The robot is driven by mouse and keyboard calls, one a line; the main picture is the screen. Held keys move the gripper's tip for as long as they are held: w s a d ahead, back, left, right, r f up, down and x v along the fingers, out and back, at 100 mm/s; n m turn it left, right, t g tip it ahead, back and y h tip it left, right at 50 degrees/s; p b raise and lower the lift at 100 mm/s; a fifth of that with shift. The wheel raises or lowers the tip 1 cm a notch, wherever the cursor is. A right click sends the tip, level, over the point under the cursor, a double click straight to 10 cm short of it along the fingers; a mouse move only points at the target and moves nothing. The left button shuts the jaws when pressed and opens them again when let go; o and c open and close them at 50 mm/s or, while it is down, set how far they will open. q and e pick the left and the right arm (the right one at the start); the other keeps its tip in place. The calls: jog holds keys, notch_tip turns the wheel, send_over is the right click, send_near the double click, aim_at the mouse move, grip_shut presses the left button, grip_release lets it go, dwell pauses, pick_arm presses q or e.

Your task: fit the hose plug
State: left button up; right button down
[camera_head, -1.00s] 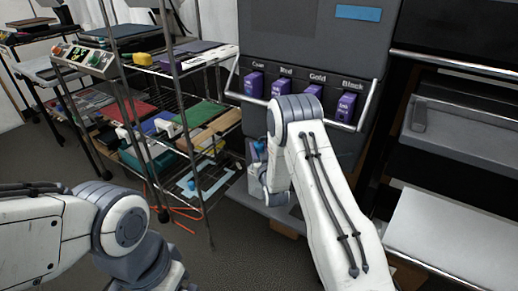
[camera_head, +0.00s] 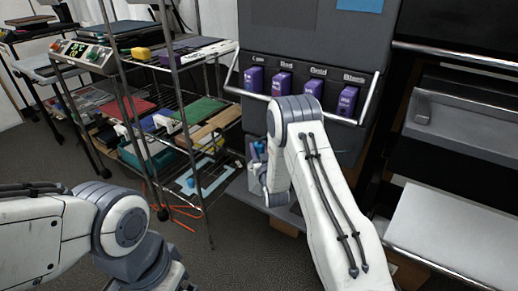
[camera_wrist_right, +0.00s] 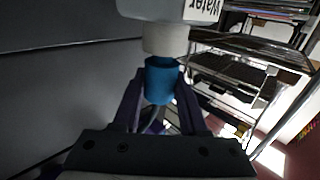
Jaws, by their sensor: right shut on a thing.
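A blue hose plug (camera_wrist_right: 164,76) sits between the fingers of my right gripper (camera_wrist_right: 158,92) in the right wrist view. The gripper is shut on it. The plug's far end meets a pale round socket (camera_wrist_right: 165,40) below a white block labelled "Water" (camera_wrist_right: 201,9). The plug looks in line with the socket and close against it; how deep it sits is hidden. A thin hose (camera_wrist_right: 152,113) trails from the plug between the fingers. In the head view, a bit of blue (camera_head: 258,148) shows at my right wrist, beside the dark machine. My left gripper is out of frame.
The dark machine (camera_head: 300,45) has a metal rail (camera_head: 300,112) and several purple cartridges (camera_head: 282,84) above my right arm. A wire shelf rack (camera_head: 185,105) with trays stands close on the left. A pale tray (camera_head: 450,235) is at the right.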

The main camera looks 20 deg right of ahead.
jog(key=shift+f+b, duration=0.5)
jog(key=shift+f, duration=0.3)
jog(key=shift+c, duration=1.8)
grip_release()
jog(key=s+a+p, duration=0.1)
jog(key=s, duration=0.9)
jog(key=shift+s+a+p, duration=0.15)
jog(key=shift+s+p, duration=0.05)
jog(key=shift+p, duration=0.15)
